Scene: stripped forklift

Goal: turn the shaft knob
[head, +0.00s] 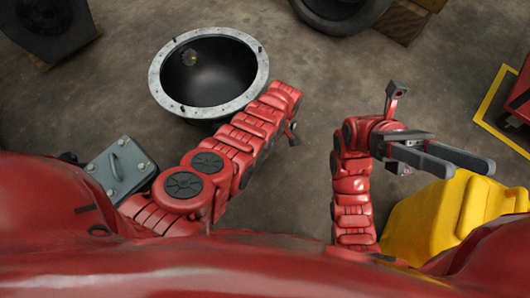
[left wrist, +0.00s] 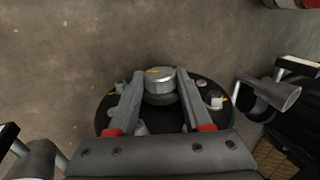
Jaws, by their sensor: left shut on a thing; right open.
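The shaft knob (left wrist: 160,82) is a short silvery cylinder with a yellow mark on its top, in the left wrist view. It stands on a dark round base (left wrist: 215,122) with several small bolts or fittings around it. My left gripper (left wrist: 158,88) has one finger on each side of the knob and is shut on it. In the head view my left arm reaches up and right, and its gripper and the knob are hidden.
A black bowl-shaped housing (head: 172,82) with a pale bolted rim lies beyond my left arm. A grey box (head: 119,172) is at the left and a yellow part (head: 440,217) is below my right gripper. A black tyre (head: 338,12) lies at the top. Concrete floor is clear between.

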